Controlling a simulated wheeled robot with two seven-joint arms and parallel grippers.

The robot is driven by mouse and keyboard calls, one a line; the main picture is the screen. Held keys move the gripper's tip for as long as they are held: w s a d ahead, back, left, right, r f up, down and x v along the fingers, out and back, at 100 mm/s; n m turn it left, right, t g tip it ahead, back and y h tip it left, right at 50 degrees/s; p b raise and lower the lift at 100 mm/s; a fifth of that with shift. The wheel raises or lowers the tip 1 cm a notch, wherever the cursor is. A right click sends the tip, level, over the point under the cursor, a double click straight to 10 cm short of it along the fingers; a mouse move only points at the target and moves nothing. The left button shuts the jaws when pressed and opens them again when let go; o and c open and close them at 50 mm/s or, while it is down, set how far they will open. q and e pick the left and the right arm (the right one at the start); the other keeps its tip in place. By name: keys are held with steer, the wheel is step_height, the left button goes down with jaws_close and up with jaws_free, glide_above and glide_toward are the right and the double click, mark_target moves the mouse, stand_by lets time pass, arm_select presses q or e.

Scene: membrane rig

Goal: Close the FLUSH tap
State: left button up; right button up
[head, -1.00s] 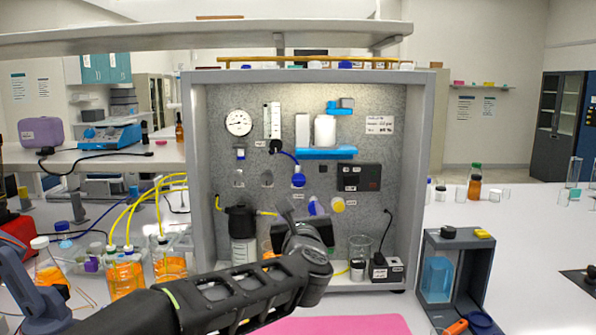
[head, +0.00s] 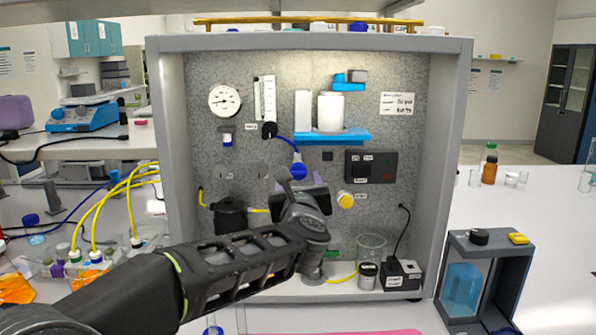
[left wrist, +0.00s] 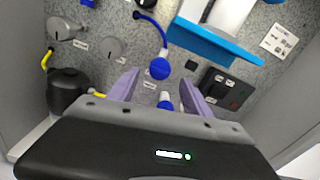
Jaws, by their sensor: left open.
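The rig's grey panel (head: 215,85) carries several small taps, and their labels are too small to read, so I cannot tell by name which is FLUSH. A blue round knob (left wrist: 160,68) on a blue tube is just beyond my left gripper (left wrist: 159,82) in the left wrist view; it also shows in the head view (head: 298,170). A second blue and white fitting (left wrist: 165,101) lies between the spread purple fingers, apart from them. In the head view my left gripper (head: 300,187) is in front of the panel and hides part of it. My right gripper is out of view.
A blue shelf (head: 340,136) with white cylinders sticks out above right of the gripper. A yellow knob (head: 345,199) and black box (head: 371,166) sit to the right. Two grey round knobs, one here (left wrist: 110,48), are at left. A beaker (head: 371,247) stands on the rig floor.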

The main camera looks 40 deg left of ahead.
mark_target(298, 174)
arm_select(q)
steer(key=p+x, duration=0.2)
steer(key=x, duration=0.5)
steer(key=shift+w+a, duration=0.15)
steer(key=shift+c, duration=0.5)
jaws_close()
